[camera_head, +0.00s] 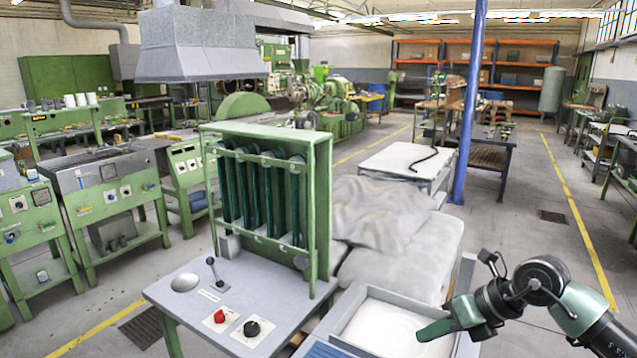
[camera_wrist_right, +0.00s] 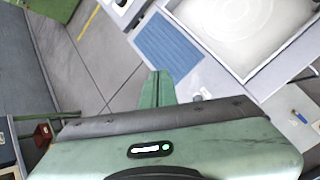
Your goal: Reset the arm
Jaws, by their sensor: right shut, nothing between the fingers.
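My right arm (camera_head: 545,285) comes in from the lower right in the head view, bent at a dark joint. My right gripper (camera_head: 424,333) is green, shut and empty, and points left over a pale tray (camera_head: 352,312) at the bottom of the view. In the right wrist view the gripper's fingers (camera_wrist_right: 155,88) are together with nothing between them. My left arm and gripper are not in view.
A grey control table (camera_head: 190,300) with a lever, a red knob (camera_head: 220,316) and a black knob (camera_head: 251,328) stands left of the gripper. A green rack (camera_head: 325,200) rises from it. Covered sacks (camera_head: 385,215) lie behind. Open floor (camera_head: 530,200) lies to the right.

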